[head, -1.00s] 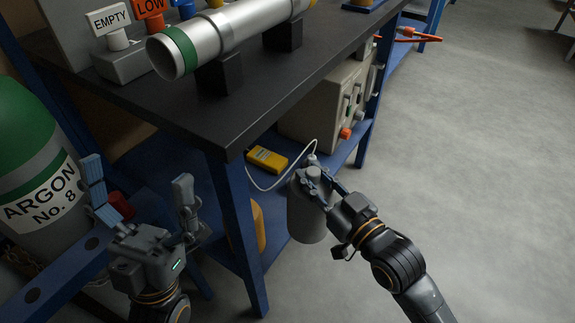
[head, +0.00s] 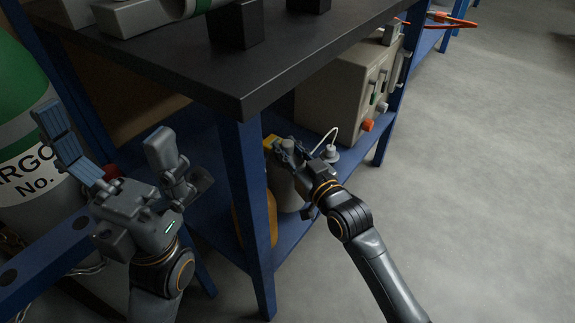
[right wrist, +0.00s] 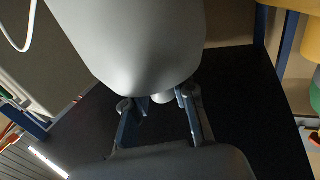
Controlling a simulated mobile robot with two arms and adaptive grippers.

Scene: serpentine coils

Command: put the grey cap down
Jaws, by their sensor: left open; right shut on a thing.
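The grey cap (head: 287,193) is a smooth, rounded body, partly hidden behind my right gripper in the head view. In the right wrist view the cap (right wrist: 135,40) fills the upper middle, with a small knob between the fingers. My right gripper (head: 284,152) is shut on the cap from above, at the front edge of the blue lower shelf (head: 290,232). Whether the cap's base touches the shelf cannot be told. My left gripper (head: 103,130) is open and empty, left of the table leg, in front of the argon cylinder (head: 30,145).
The dark tabletop (head: 290,60) overhangs the shelf. A blue leg (head: 248,200) stands left of the cap. A yellow object (head: 262,215) is behind the leg. A white-cabled grey piece (head: 330,154) and a beige box (head: 345,95) sit to the right. The floor at right is clear.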

